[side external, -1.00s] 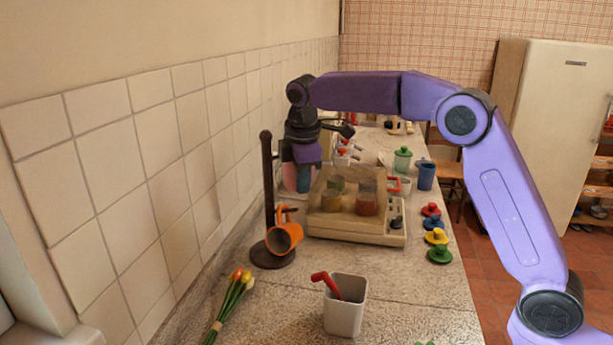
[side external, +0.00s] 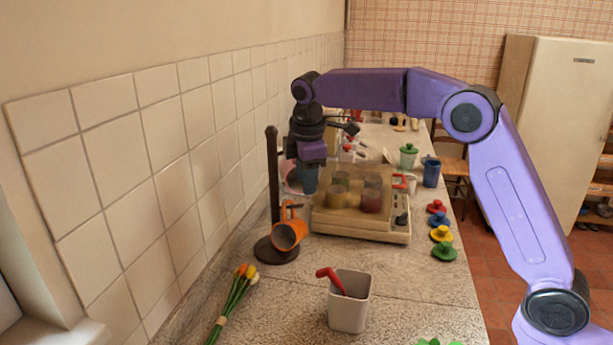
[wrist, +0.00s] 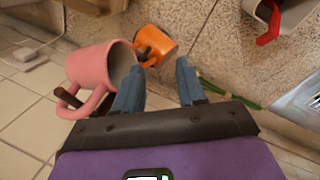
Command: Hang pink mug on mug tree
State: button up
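The pink mug (wrist: 92,66) is at the left of the wrist view, its opening toward my left finger. A dark brown peg (wrist: 68,98) of the mug tree appears to pass through its handle. In the side view the mug (side external: 292,184) shows only partly behind my gripper, beside the tree's dark post (side external: 272,165). The orange mug (side external: 289,235) hangs on a lower peg, and shows in the wrist view (wrist: 166,43). My gripper (wrist: 159,68) is open, with nothing held between its blue fingers. The left finger overlaps the pink mug's rim; contact cannot be told.
A cream appliance (side external: 365,227) with glass jars stands to the right of the tree. A white pot (side external: 349,305) with a red-handled item and tulips (side external: 235,300) are in front. The tiled wall (side external: 150,200) is close on the left. Several coloured knobbed pieces (side external: 441,233) lie along the right edge.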

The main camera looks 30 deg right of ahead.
jog(key=v, duration=1.2)
jog(key=shift+s+a, duration=0.1)
jog(key=shift+s, duration=0.05)
jog(key=s+d+f+g, duration=0.1)
jog(key=s+d+f, duration=0.1)
jog(key=s+f, duration=0.5)
jog(key=s+d+f+m+y, duration=0.1)
jog(key=s+f, duration=0.1)
jog(key=s, duration=1)
jog(key=s+d+f+g, duration=0.1)
jog(key=s+d+f, duration=0.1)
jog(key=s+f, duration=0.5)
jog(key=s+d+f, duration=0.2)
jog(key=s+d, duration=0.2)
jog(key=s, duration=0.3)
jog(key=s+d+f+m, duration=0.1)
jog(key=s+d+f, duration=0.1)
jog(key=s+d, duration=0.2)
jog(key=s, duration=0.2)
jog(key=shift+s+f+y, duration=0.3)
jog(key=shift+s+f, duration=0.05)
dwell(0.8)
